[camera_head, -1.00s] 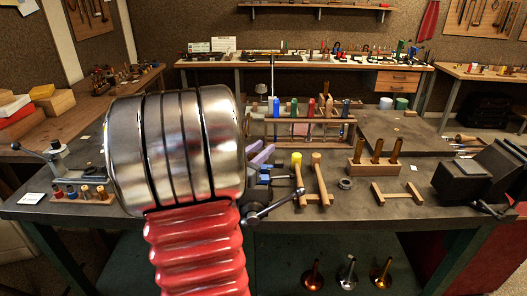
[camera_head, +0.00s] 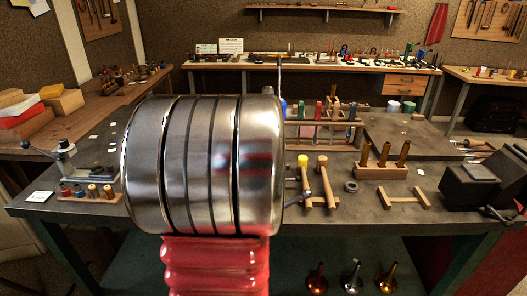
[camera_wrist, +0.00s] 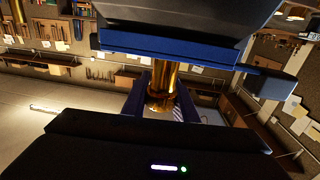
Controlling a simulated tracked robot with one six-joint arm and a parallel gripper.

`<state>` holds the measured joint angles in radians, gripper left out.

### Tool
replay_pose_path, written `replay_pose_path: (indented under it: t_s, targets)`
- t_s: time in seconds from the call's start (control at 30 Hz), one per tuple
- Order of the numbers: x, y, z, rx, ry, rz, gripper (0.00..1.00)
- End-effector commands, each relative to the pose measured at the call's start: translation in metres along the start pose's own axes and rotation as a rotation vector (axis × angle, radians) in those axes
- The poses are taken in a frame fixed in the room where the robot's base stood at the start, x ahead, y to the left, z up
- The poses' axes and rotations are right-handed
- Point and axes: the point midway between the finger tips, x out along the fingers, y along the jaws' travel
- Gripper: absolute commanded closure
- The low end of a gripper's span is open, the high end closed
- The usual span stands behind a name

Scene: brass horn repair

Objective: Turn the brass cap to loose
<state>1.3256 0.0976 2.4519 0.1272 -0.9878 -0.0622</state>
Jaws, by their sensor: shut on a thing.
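In the wrist view a shiny brass cylinder, apparently the brass cap (camera_wrist: 161,84), stands between the blue jaws of my gripper (camera_wrist: 165,102). My gripper is shut on it. The brass has a narrower upper part and a wider, ringed lower part; both its ends are partly hidden by the jaws and dark gripper body. In the head view my large metal and red arm link hides the gripper and the brass cap.
The workbench (camera_head: 350,215) holds a tool rack (camera_head: 322,130), two mallets (camera_head: 315,185), a block with brass pieces (camera_head: 385,165) and a dark vise (camera_head: 483,180) at right. A small peg rack (camera_head: 90,194) stands at left. Brass funnel-shaped pieces (camera_head: 352,275) are below.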

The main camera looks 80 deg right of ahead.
Motion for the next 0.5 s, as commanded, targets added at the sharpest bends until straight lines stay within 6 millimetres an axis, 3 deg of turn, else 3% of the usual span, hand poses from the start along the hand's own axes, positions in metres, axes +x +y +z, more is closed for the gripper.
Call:
replay_pose_path:
  t_s: [0.5]
  targets:
    - [-0.0002,-0.0071,-0.0012,0.002,0.003,-0.208,0.96]
